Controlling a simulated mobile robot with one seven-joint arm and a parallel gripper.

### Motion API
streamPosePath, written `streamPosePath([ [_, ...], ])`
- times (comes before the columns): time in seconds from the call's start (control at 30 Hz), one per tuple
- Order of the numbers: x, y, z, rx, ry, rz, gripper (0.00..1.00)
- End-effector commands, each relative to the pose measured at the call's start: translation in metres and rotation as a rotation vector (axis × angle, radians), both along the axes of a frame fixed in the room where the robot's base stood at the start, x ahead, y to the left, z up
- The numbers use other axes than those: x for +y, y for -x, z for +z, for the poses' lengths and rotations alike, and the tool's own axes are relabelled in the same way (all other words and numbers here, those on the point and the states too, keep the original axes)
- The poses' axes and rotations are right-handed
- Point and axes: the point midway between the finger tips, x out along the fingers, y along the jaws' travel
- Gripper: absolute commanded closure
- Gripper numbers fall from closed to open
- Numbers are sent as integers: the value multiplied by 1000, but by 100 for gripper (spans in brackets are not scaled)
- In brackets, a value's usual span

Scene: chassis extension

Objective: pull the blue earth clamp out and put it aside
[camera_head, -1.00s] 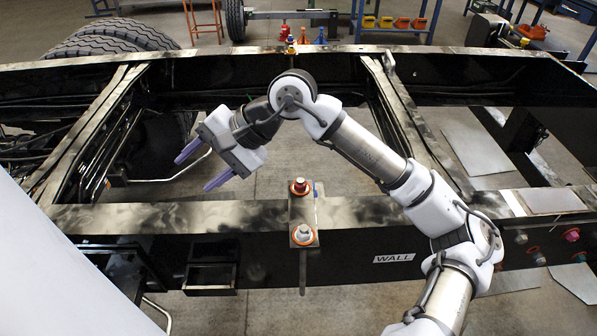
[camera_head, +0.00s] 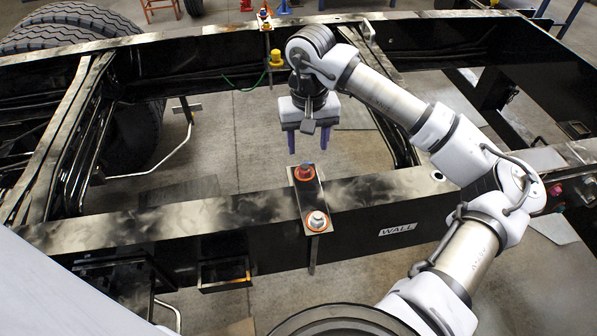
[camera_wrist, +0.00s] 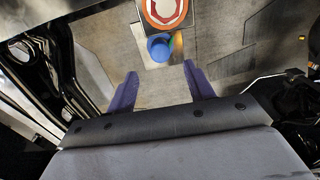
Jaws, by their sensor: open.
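A round blue piece (camera_wrist: 160,47) shows in the wrist view, just below a plate with a red-and-white bolt head (camera_wrist: 163,10). It is likely the blue earth clamp; I cannot make out its full shape. In the head view I cannot pick it out, so it may be hidden behind the near rail. The plate (camera_head: 310,198) lies across the near rail, with a red-orange bolt (camera_head: 304,172) and a pale bolt (camera_head: 317,220). My gripper (camera_head: 308,139) is open and empty, fingers pointing down, just beyond the plate. In the wrist view its fingers (camera_wrist: 160,74) stand apart, with the blue piece ahead of the gap.
The near black rail (camera_head: 160,224) carries a WALL label (camera_head: 397,229). A yellow piece (camera_head: 276,58) with a green cable (camera_head: 243,86) is at the far rail (camera_head: 190,45). Crossmembers bound the bay on both sides. Bare floor (camera_head: 215,130) shows in the open bay.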

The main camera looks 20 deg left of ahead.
Motion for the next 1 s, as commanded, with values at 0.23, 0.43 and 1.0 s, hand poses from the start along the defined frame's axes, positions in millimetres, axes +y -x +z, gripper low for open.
streamPosePath([
  [0.23,0,0,0,1,-1,1,47],
  [0.43,1,1,-5,1,-2,1,47],
  [1.0,0,0,-75,-2,0,0,47],
])
